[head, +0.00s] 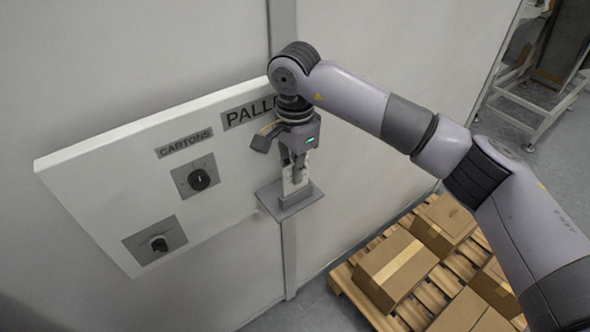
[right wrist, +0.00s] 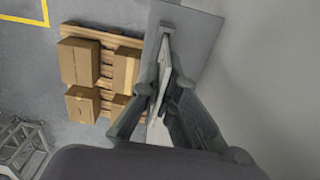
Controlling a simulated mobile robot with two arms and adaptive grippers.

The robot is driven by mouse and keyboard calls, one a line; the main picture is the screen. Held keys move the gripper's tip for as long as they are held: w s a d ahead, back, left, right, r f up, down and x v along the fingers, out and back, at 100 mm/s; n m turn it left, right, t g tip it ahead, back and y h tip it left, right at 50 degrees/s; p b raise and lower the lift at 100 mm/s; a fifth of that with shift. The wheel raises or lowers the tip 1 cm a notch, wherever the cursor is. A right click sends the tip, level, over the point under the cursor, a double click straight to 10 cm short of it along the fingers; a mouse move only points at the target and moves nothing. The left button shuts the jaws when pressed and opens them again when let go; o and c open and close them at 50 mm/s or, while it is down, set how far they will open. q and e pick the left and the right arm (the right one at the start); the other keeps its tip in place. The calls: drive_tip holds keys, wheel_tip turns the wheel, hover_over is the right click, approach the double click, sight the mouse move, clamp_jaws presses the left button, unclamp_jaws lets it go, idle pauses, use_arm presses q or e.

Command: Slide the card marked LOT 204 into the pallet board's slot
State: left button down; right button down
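The white pallet board (head: 110,190) is on the wall, with a label partly reading PALL. A grey slot holder (head: 291,203) on a small plate juts out at its lower right. It also shows at the top of the right wrist view (right wrist: 187,57). My right gripper (head: 297,172) is above the holder, its fingers shut on a thin white card (head: 289,186). In the right wrist view the card (right wrist: 158,118) stands edge-on between the fingers, its far end at the holder's slot. I cannot tell how deep it sits. Its marking is unreadable. My left gripper is out of view.
The board carries a CARTONS label (head: 185,143) and two black knobs, an upper one (head: 199,180) and a lower one (head: 158,244). A wooden pallet (head: 345,287) with several cardboard boxes stands on the floor below, right of the holder. The space around the holder is clear.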

drive_tip(key=shift+f+b, duration=0.55)
drive_tip(key=shift+f, duration=0.1)
idle(0.4)
drive_tip(key=c, duration=1.7)
unclamp_jaws()
